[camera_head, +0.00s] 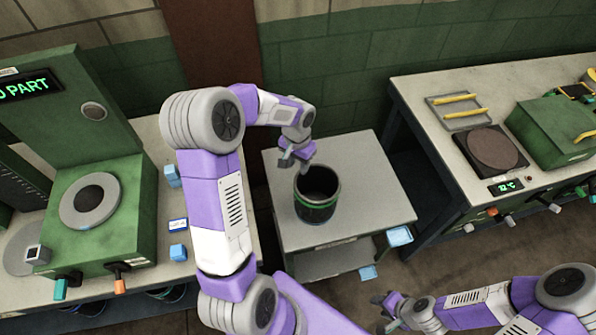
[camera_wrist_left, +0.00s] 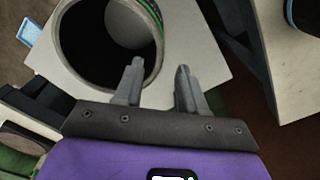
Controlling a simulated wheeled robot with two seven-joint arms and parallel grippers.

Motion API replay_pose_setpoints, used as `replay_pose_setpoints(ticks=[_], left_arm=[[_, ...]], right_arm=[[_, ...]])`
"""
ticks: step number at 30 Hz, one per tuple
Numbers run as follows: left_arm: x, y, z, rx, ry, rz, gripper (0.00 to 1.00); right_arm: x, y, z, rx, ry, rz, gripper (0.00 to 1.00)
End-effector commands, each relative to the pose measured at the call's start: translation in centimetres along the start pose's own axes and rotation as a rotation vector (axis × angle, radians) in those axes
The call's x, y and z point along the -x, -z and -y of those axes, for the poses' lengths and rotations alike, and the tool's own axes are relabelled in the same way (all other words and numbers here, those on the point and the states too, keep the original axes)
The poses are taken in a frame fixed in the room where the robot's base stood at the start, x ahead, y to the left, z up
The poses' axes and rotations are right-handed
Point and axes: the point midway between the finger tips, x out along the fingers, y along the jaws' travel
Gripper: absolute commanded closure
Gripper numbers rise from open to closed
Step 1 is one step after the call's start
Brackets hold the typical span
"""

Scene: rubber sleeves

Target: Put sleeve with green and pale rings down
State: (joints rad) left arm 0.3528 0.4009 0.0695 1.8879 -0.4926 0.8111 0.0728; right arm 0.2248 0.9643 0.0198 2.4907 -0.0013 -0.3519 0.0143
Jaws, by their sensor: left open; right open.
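The sleeve with green and pale rings (camera_head: 317,212) is a dark, hollow cylinder standing upright on the small grey table (camera_head: 375,190). In the left wrist view its open mouth and green ring (camera_wrist_left: 155,12) show just beyond the fingers. My left gripper (camera_head: 292,158) is above the sleeve's far left rim, with its fingers apart. I cannot tell whether one finger touches the rim. My right gripper (camera_head: 382,312) is open and empty at the lower right, well away from the table.
A green machine (camera_head: 120,215) with a round plate stands on the left bench. The right bench (camera_head: 440,100) carries a dark round hot plate (camera_head: 492,150), a green box (camera_head: 550,130) and a tray with yellow handles (camera_head: 455,110). The small table's right side is clear.

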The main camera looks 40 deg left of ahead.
Motion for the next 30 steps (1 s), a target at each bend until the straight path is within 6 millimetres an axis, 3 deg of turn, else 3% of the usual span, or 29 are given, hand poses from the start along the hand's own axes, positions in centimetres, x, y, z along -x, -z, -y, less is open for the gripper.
replay_pose_setpoints(ticks=[3, 9, 30], left_arm=[[2.6, 0.1, 0.0, -0.001, 0.001, -0.004, 0.60], [5.0, 0.0, 0.0, -0.001, 0.000, 0.000, 0.60], [5.5, 0.0, 0.0, -0.001, -0.001, 0.001, 0.60]], right_arm=[[0.2, 0.0, 0.1, 0.000, 0.000, 0.000, 0.58], [0.3, 0.0, 0.1, 0.000, 0.000, 0.000, 0.58], [0.3, 0.0, 0.1, 0.000, 0.000, 0.000, 0.58]])
